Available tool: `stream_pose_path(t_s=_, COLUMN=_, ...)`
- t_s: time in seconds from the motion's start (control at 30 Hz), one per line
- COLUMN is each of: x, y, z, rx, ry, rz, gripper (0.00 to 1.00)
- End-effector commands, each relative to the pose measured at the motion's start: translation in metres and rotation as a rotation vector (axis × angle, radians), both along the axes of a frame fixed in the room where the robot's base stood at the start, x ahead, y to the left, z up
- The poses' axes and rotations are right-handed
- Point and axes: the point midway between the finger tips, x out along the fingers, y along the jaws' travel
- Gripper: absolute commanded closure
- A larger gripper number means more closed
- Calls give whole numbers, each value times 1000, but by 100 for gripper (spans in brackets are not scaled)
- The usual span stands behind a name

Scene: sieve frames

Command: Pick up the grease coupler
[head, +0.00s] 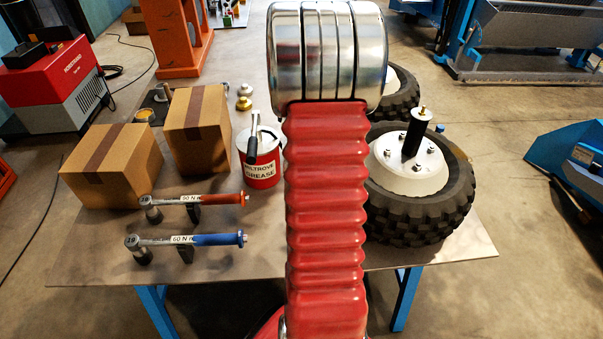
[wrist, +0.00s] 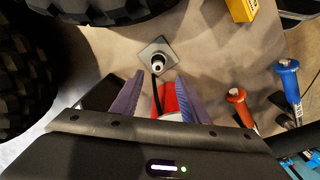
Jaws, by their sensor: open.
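What looks like the grease coupler (wrist: 157,63), a small round fitting with a pale ring and dark centre, stands on a square grey plate (wrist: 147,49) in the wrist view. My gripper (wrist: 161,78) is open, its purple-grey fingers pointing towards the fitting. The fitting lies just beyond the fingertips in the picture; the height gap cannot be told. The red grease tin (wrist: 168,97) and a dark handle show between the fingers, apparently further off. In the head view my arm covers my gripper and the fitting.
The grease tin (head: 262,172) stands left of my arm, near two cardboard boxes (head: 113,167) (head: 197,130). Orange (head: 222,199) and blue (head: 218,239) torque wrenches lie at front left on the table (head: 460,252). A wheel (head: 418,215) with a black post is on the right.

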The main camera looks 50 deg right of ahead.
Motion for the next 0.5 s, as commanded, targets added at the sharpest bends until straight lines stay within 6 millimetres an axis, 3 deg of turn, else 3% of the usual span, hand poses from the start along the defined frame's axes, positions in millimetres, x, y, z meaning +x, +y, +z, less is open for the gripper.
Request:
stream_pose_path(t_s=0.23, x=0, y=0, z=-34, rx=1, ry=1, rz=1, gripper=59)
stream_pose_path(t_s=0.5, x=1, y=1, z=-40, rx=0, ry=0, rz=2, gripper=59)
